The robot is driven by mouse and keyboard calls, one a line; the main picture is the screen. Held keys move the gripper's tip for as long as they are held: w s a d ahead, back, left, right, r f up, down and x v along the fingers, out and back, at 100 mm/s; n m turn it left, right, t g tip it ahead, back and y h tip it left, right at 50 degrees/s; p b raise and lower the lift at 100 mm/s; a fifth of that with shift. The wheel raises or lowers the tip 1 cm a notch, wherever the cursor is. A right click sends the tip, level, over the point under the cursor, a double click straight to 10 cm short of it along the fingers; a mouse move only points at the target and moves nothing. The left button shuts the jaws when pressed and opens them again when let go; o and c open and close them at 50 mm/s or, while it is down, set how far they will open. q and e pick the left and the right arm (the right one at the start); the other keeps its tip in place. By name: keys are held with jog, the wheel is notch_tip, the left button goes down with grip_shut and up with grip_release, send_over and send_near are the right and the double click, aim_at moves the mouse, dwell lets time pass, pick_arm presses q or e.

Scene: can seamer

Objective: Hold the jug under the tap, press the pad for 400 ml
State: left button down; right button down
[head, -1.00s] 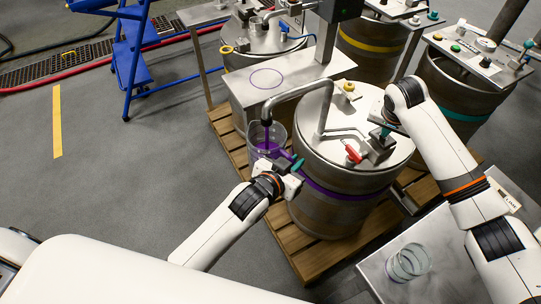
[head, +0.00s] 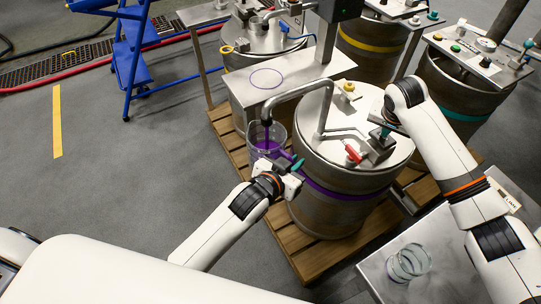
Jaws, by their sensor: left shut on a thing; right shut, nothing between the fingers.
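The clear jug (head: 268,147) is under the tap (head: 266,124), and purple liquid runs from the tap into it. The jug holds purple liquid; I cannot read a level mark. My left gripper (head: 294,170) is shut on the jug's side nearest me, beside the purple-banded drum (head: 340,190). My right gripper (head: 388,126) is shut and empty, at the teal-topped part on the drum's lid. The pad itself is hidden or too small to make out under my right gripper.
A red-handled lever (head: 353,153) and a yellow knob (head: 348,87) are on the same lid. A steel stand (head: 275,88) with a drawn purple ring is behind the tap. Stacked glass jars (head: 409,262) stand on a steel table at the lower right. Other drums stand behind.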

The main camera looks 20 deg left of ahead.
dwell(0.3)
jog(key=shift+r, duration=1.5)
notch_tip(320, 180, up, 5)
jog(key=shift+r, duration=0.1)
jog(key=v, duration=1.2)
